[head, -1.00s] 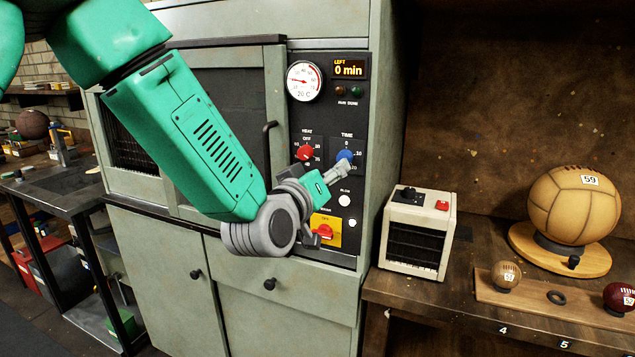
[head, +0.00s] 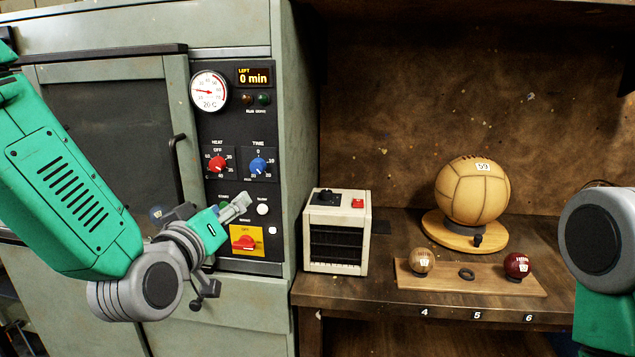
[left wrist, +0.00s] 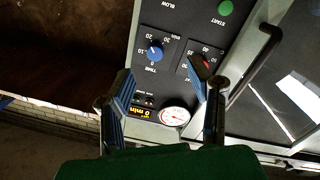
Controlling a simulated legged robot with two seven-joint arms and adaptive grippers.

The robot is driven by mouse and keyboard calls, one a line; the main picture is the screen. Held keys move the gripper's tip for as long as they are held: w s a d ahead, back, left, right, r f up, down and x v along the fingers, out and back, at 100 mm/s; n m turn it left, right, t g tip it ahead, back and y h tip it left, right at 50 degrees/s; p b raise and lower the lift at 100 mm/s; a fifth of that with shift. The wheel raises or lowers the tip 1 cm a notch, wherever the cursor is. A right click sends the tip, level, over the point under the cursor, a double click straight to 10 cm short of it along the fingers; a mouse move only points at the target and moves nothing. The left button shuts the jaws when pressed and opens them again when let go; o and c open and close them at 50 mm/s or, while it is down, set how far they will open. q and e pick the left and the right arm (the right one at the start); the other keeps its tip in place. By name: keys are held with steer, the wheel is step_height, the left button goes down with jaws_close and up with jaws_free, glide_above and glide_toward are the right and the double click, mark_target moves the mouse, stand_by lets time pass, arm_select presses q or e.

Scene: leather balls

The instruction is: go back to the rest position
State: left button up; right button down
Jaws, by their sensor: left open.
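My left gripper (head: 236,208) is open and empty in front of the cabinet's control panel (head: 207,128), below the red heat knob (head: 217,163) and the blue time knob (head: 258,166) and above the yellow plate with a red switch (head: 244,242). In the left wrist view, its two spread fingers (left wrist: 168,98) have nothing between them but the panel behind, with the blue time knob (left wrist: 154,53) and the red heat knob (left wrist: 203,64). Part of my right arm shows at the right edge; its gripper is out of view.
A cream box with a red button (head: 338,232) stands on the wooden bench (head: 380,290). Behind the small ball stand (head: 440,281), a large tan ball marked 59 (head: 473,190) rests on a round base. A door handle (head: 176,160) sticks out left of the panel.

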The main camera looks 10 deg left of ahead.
arm_select(q)
steer(key=s+a+f+m+g, duration=0.1)
steer(key=s+f+g, duration=0.25)
steer(key=f, duration=0.55)
steer(key=s+f+m+g, duration=0.15)
steer(key=s+f, duration=0.25)
steer(key=f, duration=0.6)
steer(key=s+a+f+g, duration=0.1)
steer(key=s+f+g, duration=0.3)
steer(key=f, duration=0.5)
steer(key=s+a+f+m+g+y, duration=0.1)
steer(key=s+a+f+g, duration=0.1)
steer(key=s+f+g, duration=0.2)
steer(key=s+a+f+m+g+b, duration=0.1)
steer(key=s+a+f+g, duration=0.2)
steer(key=s+f, duration=0.8)
steer(key=s+g, duration=0.1)
steer(key=s, duration=0.7)
steer(key=shift+s+y, duration=0.2)
steer(key=shift+y, duration=0.2)
steer(key=shift+w+m, duration=0.15)
steer(key=shift+m, duration=0.1)
